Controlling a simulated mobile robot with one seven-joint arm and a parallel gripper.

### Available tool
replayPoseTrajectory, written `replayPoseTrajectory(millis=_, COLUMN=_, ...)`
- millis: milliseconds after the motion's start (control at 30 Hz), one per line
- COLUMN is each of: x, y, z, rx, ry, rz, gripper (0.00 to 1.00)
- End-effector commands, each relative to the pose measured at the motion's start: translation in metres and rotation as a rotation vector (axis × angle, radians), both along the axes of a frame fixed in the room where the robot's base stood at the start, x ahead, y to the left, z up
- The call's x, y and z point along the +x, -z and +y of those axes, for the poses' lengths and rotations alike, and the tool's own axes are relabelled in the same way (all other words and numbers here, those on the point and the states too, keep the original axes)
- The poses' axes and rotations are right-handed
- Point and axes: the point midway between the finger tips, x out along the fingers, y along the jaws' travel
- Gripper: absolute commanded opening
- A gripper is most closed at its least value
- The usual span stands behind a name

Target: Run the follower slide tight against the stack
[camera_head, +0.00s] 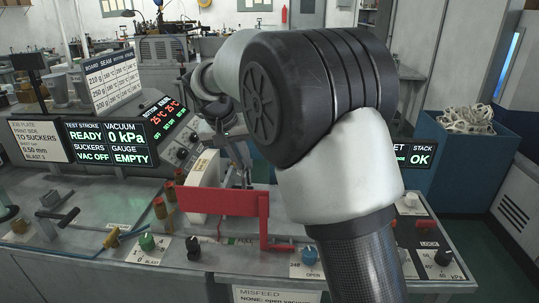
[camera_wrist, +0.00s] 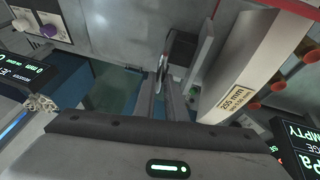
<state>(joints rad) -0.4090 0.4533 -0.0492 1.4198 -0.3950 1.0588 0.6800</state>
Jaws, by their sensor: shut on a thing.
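My gripper (camera_wrist: 164,78) is shut on a narrow dark-and-silver upright piece (camera_wrist: 166,58), which appears to be the follower slide's grip. A thin grey upright plate (camera_wrist: 201,55) stands just right of the fingers in the wrist view. Beyond it is a tall off-white block (camera_wrist: 248,72), which looks like the stack, with a 255 mm label (camera_wrist: 232,97). Whether the plate touches the block I cannot tell. In the head view the off-white block (camera_head: 204,172) stands behind a red bar (camera_head: 222,201); my gripper (camera_head: 240,178) is beside it, partly hidden by the bar and my arm.
Red suckers (camera_wrist: 279,86) sit beyond the block. The left screen (camera_head: 107,143) reads READY, 0 kPa, VAC OFF and gauge EMPTY. The right screen (camera_head: 420,156) shows STACK OK, partly hidden by my arm.

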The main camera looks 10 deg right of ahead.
Motion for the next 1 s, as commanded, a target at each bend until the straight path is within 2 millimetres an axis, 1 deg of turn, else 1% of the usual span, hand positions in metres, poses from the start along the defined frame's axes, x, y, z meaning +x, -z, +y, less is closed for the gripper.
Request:
replayPoseTrajectory(millis=33, x=0.003, y=-0.004, z=0.014, rx=0.002, ry=-0.007, rz=-0.002, gripper=0.00)
replayPoseTrajectory(millis=100, x=0.005, y=-0.004, z=0.026, rx=0.003, ry=-0.006, rz=-0.002, gripper=0.00)
replayPoseTrajectory(millis=200, x=0.008, y=-0.003, z=0.038, rx=0.002, ry=-0.005, rz=-0.003, gripper=0.00)
replayPoseTrajectory(millis=300, x=0.009, y=-0.002, z=0.045, rx=0.001, ry=-0.004, rz=-0.002, gripper=0.00)
replayPoseTrajectory(millis=467, x=0.010, y=-0.002, z=0.050, rx=0.003, ry=-0.004, rz=-0.005, gripper=0.00)
replayPoseTrajectory(millis=733, x=0.010, y=-0.002, z=0.050, rx=0.004, ry=-0.003, rz=-0.006, gripper=0.00)
replayPoseTrajectory(millis=767, x=0.010, y=-0.002, z=0.050, rx=0.005, ry=-0.003, rz=-0.005, gripper=0.16)
replayPoseTrajectory(millis=833, x=0.010, y=-0.002, z=0.050, rx=0.003, ry=-0.004, rz=-0.005, gripper=0.28)
replayPoseTrajectory(millis=867, x=0.010, y=-0.002, z=0.049, rx=0.003, ry=-0.003, rz=-0.004, gripper=0.30)
replayPoseTrajectory(millis=1000, x=0.010, y=-0.001, z=0.049, rx=0.001, ry=-0.001, rz=-0.003, gripper=0.30)
